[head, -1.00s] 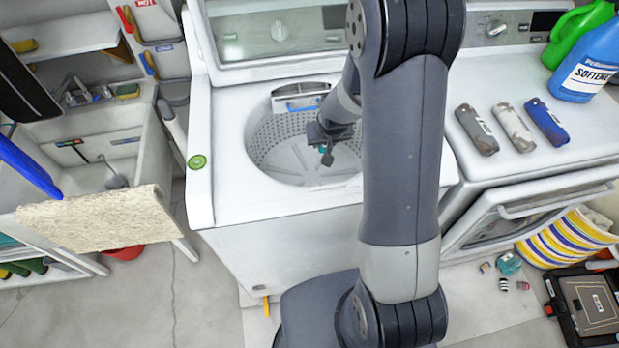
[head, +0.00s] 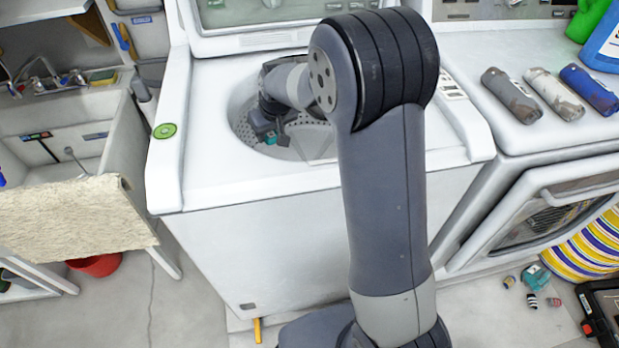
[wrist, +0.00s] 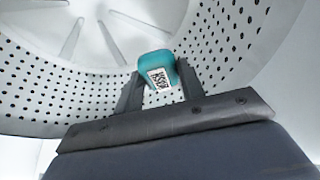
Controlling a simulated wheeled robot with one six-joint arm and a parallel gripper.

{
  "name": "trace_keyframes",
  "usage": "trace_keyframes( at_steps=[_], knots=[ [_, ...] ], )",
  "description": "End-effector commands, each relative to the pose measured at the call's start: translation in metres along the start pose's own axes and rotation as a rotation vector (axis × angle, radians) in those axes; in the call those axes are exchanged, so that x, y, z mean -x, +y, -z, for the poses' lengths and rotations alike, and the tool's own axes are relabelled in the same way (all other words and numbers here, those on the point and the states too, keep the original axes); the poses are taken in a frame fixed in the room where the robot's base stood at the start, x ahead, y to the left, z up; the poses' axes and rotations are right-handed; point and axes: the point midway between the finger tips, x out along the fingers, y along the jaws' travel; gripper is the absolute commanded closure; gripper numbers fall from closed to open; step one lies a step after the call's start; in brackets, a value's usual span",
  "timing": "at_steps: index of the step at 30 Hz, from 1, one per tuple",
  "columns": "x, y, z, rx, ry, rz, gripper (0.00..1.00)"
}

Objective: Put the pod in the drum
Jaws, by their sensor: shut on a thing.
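The pod is a small teal block with a black-and-white label, seen in the wrist view (wrist: 157,70) between my gripper's two dark fingers (wrist: 158,88). My gripper is shut on it. In the head view my gripper (head: 270,138) is inside the opening of the top-loading washer, with the teal pod (head: 271,137) at its tip. The drum (head: 240,122) is a pale tub with a perforated wall and a ribbed bottom. In the wrist view the drum wall (wrist: 60,85) and bottom lie beyond the pod. My arm hides the right part of the opening.
The washer's raised lid (head: 260,40) stands behind the opening. Several cylinders, one blue (head: 588,90), lie on the machine to the right. A sink (head: 60,150) is at the left.

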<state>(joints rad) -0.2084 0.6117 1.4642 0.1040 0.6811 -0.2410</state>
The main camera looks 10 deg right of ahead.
Motion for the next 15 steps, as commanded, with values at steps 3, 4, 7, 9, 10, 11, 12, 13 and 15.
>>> trace_keyframes(
  at_steps=[3,4,7,9,10,11,12,13,15],
  knots=[
    [-0.01,-0.005,-0.004,0.013,-0.002,0.007,0.88],
    [-0.014,-0.005,-0.006,0.014,-0.003,0.007,0.88],
    [-0.032,-0.005,-0.013,0.015,-0.004,0.007,0.88],
    [-0.043,-0.005,-0.018,0.015,-0.004,0.007,0.88],
    [-0.047,-0.005,-0.02,0.014,-0.003,0.007,0.88],
    [-0.051,-0.005,-0.021,0.014,-0.004,0.007,0.88],
    [-0.055,-0.005,-0.022,0.014,-0.002,0.007,0.88],
    [-0.057,-0.005,-0.023,0.014,-0.001,0.006,0.88],
    [-0.06,-0.005,-0.024,0.014,-0.001,0.007,0.88]
  ],
)
